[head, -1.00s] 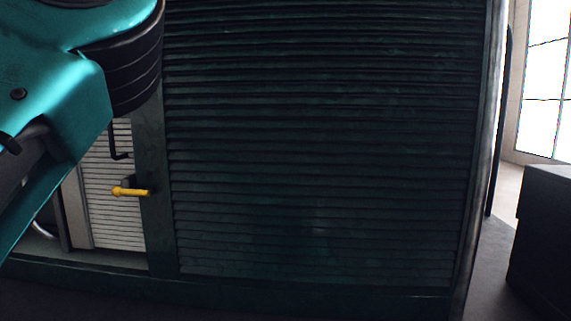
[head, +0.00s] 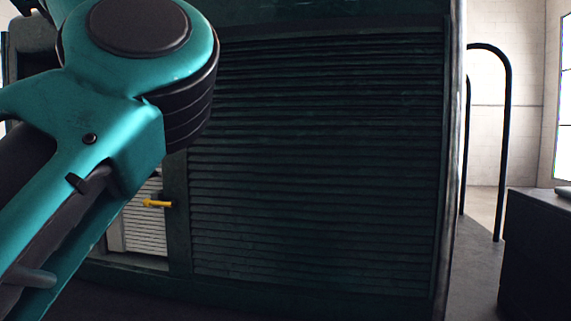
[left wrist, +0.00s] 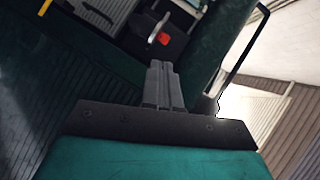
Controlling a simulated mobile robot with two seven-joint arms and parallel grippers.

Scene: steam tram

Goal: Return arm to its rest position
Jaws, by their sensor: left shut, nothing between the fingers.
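My left arm, teal and black, fills the left side of the head view; its gripper is out of that picture. In the left wrist view my left gripper (left wrist: 160,85) has its two grey fingers pressed together, with nothing between them. Beyond the fingertips is a red part (left wrist: 163,38) on a dark fitting. I cannot tell whether the fingers touch anything; they appear apart from the red part. My right gripper is in neither view.
A dark green louvred tram side (head: 320,165) stands in front of me. A yellow handle (head: 157,203) sits at its lower left, before a pale slatted panel (head: 146,230). A black handrail (head: 508,120) and a dark box (head: 537,255) are at the right, with open floor between.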

